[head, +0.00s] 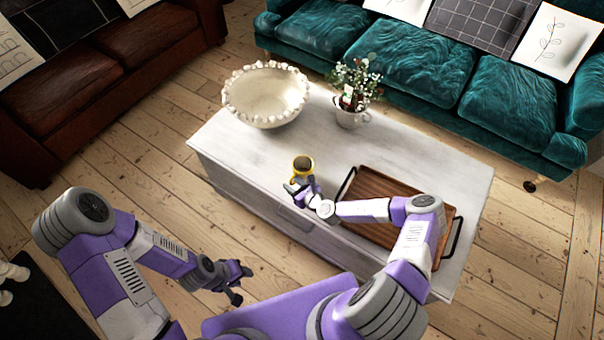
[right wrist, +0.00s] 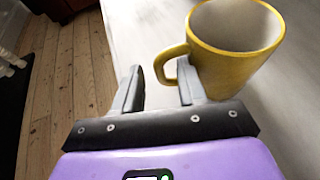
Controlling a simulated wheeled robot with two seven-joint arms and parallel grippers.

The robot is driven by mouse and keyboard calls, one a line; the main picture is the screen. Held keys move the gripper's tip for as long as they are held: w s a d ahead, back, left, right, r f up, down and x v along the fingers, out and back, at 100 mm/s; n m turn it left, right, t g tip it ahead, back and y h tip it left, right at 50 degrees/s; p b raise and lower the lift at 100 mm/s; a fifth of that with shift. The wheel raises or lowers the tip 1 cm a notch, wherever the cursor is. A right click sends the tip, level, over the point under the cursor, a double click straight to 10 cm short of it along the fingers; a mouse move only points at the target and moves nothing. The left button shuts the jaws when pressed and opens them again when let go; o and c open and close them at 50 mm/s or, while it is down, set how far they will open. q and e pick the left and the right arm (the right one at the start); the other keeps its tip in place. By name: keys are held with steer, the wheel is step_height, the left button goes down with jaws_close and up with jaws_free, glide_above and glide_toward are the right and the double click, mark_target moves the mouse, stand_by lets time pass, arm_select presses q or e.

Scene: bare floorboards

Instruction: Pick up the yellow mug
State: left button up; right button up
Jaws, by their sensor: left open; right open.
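The yellow mug (head: 303,166) stands upright on the white coffee table (head: 225,145), near its front edge. In the right wrist view the mug (right wrist: 228,70) has a pale inside, and its handle points left toward my fingers. My right gripper (head: 294,189) is at the mug's near side. In the right wrist view my right gripper (right wrist: 160,88) is open, with the mug's handle at or between its fingertips; I cannot tell whether they touch it. My left gripper (head: 240,284) is open and empty, low over the floor in front of the table.
A wooden tray (head: 375,180) with black handles lies right of the mug, partly under my right arm. A large white bowl (head: 266,97) and a potted plant (head: 354,93) stand farther back. A teal sofa (head: 420,65) and brown sofa (head: 95,85) flank the table.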

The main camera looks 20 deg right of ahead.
steer(key=shift+w+a, duration=0.1)
steer(key=shift+w, duration=0.1)
jaws_close()
steer(key=shift+r, duration=0.1)
stand_by(0.5)
